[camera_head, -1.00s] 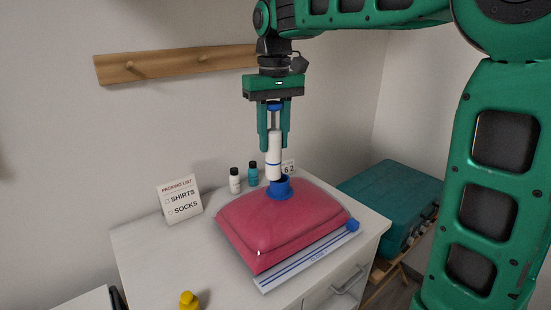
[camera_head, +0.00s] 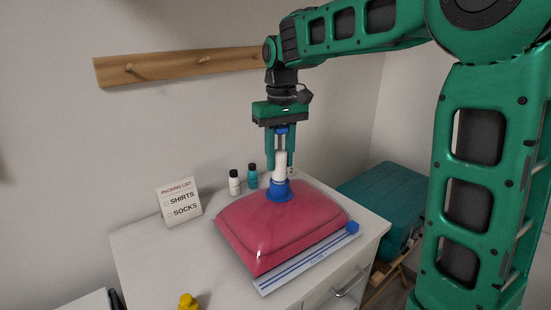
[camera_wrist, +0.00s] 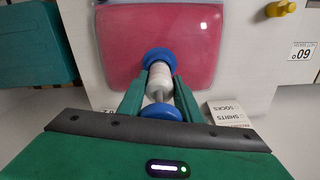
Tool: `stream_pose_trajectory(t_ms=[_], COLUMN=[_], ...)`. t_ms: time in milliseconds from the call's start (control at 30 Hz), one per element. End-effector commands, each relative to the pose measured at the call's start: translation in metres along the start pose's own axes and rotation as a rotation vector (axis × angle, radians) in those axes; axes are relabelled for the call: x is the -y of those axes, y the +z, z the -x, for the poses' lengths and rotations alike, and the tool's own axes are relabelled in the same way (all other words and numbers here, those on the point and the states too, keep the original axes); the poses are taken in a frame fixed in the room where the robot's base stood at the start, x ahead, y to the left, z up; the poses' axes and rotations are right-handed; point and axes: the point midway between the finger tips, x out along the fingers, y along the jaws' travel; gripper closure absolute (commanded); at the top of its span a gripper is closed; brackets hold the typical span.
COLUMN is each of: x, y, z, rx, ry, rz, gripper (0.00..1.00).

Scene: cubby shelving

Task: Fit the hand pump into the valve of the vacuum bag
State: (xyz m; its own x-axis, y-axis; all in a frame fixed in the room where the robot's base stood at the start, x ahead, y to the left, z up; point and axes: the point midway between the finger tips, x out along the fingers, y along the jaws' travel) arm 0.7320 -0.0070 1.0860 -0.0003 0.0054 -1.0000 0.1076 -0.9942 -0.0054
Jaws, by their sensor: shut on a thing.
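The vacuum bag (camera_head: 300,225) is a glossy red-pink pillow lying on the white cabinet, with a blue round valve (camera_head: 279,192) on top. The hand pump (camera_head: 279,171) has a white body and a blue handle (camera_wrist: 160,112). My gripper (camera_head: 281,163) is shut on the pump and holds it roughly upright above the bag. The pump's lower end is hidden inside the blue valve collar; how deep it sits I cannot tell. In the wrist view the white body (camera_wrist: 160,76) runs in line to the blue valve (camera_wrist: 160,56).
A white bottle (camera_head: 234,183) and a teal bottle (camera_head: 252,177) stand behind the bag. A packing list card (camera_head: 180,202) stands at left. A teal suitcase (camera_head: 385,195) is at right, and a wooden peg rail (camera_head: 180,65) is on the wall. The cabinet top's left side is clear.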

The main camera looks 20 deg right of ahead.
Motion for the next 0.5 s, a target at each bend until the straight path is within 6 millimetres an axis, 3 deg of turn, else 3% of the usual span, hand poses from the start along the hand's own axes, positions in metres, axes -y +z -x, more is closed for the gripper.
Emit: stream_pose_trajectory(t_ms=[33, 67, 100, 500], x=[0.0002, 0.0003, 0.0003, 0.0005], y=[0.0001, 0.0001, 0.0000, -0.0002], z=[-0.0014, -0.0011, -0.0010, 0.0038], rx=[0.000, 0.000, 0.000, -0.001], ry=[0.000, 0.000, 0.000, 0.000], rz=[0.000, 0.000, 0.000, 0.001], gripper=[0.95, 0.61, 0.52, 0.50])
